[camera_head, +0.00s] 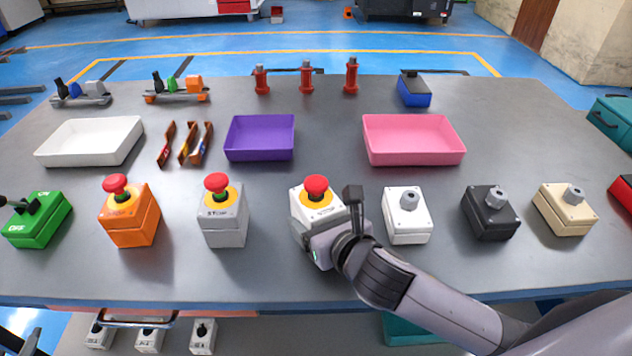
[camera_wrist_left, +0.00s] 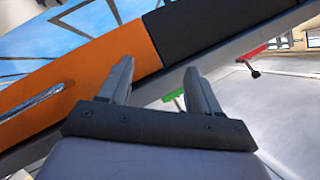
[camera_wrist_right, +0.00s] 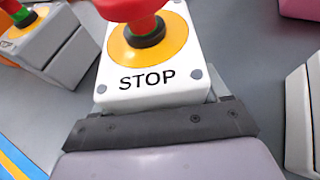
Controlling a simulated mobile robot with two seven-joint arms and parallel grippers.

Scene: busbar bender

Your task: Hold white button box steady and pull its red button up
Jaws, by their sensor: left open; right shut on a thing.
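The white button box (camera_head: 304,207) stands on the grey table, with a yellow disc and a red mushroom button (camera_head: 316,186) on top. In the right wrist view the white box (camera_wrist_right: 150,92) shows "STOP" and its red button (camera_wrist_right: 132,8) is cut by the top edge. My right gripper (camera_head: 322,236) is at the box's near side, shut on it; its fingertips are largely hidden by the box.
A grey button box (camera_head: 225,222) and an orange one (camera_head: 130,217) stand to the left. A white box with a grey knob (camera_head: 408,215) stands close on the right. Purple (camera_head: 260,138) and pink (camera_head: 413,140) trays lie behind. Table is clear between the rows.

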